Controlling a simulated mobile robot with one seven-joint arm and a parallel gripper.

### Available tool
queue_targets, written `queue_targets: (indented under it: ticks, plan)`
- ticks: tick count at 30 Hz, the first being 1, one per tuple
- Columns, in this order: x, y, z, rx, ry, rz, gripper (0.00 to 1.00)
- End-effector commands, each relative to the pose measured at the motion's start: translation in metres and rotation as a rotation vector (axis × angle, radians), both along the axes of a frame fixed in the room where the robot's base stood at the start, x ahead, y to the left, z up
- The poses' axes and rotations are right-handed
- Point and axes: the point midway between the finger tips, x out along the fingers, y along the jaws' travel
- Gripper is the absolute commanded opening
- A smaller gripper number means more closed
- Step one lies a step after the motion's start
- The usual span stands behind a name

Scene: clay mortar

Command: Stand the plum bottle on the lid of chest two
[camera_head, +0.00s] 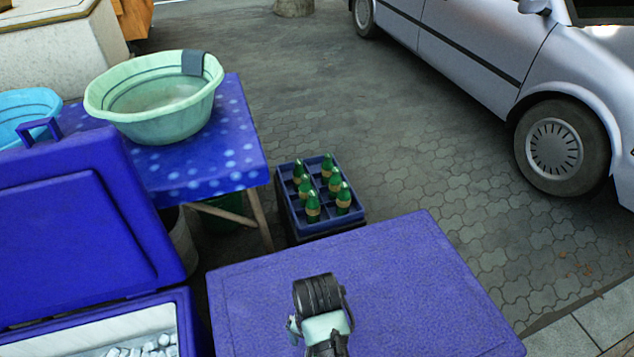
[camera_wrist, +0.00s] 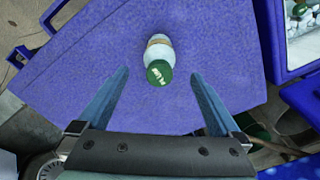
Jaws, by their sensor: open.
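A pale bottle with a tan label band and a green cap, the plum bottle (camera_wrist: 160,52) by the look of its partly legible cap lettering, is on a closed blue-purple chest lid (camera_wrist: 222,50) in the wrist view. It looks upright, seen from above. My gripper (camera_wrist: 159,77) is open, with one finger on each side of the cap and clear gaps to both. I cannot tell the height between fingertips and bottle. In the head view the closed lid (camera_head: 400,270) fills the lower middle; my arm hides the bottle there. No chest number is readable.
Left of the closed lid is an open blue chest (camera_head: 70,230) holding ice. Behind stand a crate of green bottles (camera_head: 288,213) and a table with a blue spotted cloth (camera_head: 190,165) carrying a green basin (camera_head: 165,122). A silver car (camera_head: 480,55) is at the right.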

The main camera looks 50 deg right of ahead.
Motion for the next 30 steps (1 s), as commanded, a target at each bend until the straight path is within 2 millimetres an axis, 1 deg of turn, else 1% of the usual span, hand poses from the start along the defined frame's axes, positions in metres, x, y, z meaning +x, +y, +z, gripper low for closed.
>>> queue_targets:
  ticks: [1,3,6,10,17,19,20,21,23,24,26,27,29,30]
  plan:
    - [0.001,0.0,0.013,-0.002,-0.003,0.001,1.0]
    - [0.001,0.0,0.024,-0.001,-0.002,0.001,1.0]
    - [0.0,0.0,0.036,-0.001,-0.001,0.0,1.0]
    - [0.0,0.0,0.043,0.001,0.0,0.0,1.0]
    - [0.0,0.0,0.044,0.0,0.0,0.0,1.0]
    - [0.005,-0.002,0.048,-0.013,-0.016,0.011,1.0]
    - [0.011,-0.004,0.052,-0.027,-0.034,0.022,1.0]
    - [0.023,-0.007,0.06,-0.057,-0.071,0.048,1.0]
    - [0.049,-0.013,0.081,-0.123,-0.155,0.103,1.0]
    - [0.072,-0.016,0.1,-0.18,-0.229,0.152,1.0]
    - [0.11,-0.018,0.139,-0.279,-0.361,0.235,1.0]
    - [0.136,-0.015,0.17,-0.35,-0.459,0.295,1.0]
    - [0.171,-0.006,0.221,-0.456,-0.608,0.379,1.0]
    - [0.191,0.003,0.257,-0.524,-0.706,0.43,1.0]
